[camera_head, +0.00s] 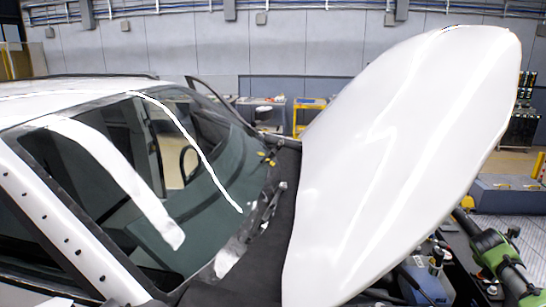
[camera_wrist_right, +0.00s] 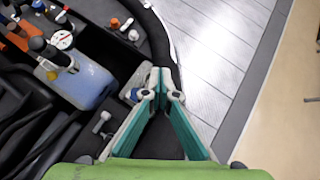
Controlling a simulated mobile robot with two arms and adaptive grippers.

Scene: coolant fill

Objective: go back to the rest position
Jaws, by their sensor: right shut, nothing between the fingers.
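My right gripper (camera_wrist_right: 160,82) is shut and empty in the right wrist view. Its teal-sided fingers meet at the tips over the edge of the engine bay. My green and black right arm (camera_head: 492,250) shows at the lower right of the head view, beside the raised hood. A blue tank (camera_wrist_right: 84,82) lies left of the fingers, apart from them; it also shows in the head view (camera_head: 425,282). My left gripper is in neither view.
The white hood (camera_head: 400,150) stands raised and hides much of the engine bay. The car's windshield (camera_head: 200,200) is at the left. Grey floor panels (camera_wrist_right: 220,50) lie clear beyond the car's edge. A yellow cart (camera_head: 308,115) stands at the back.

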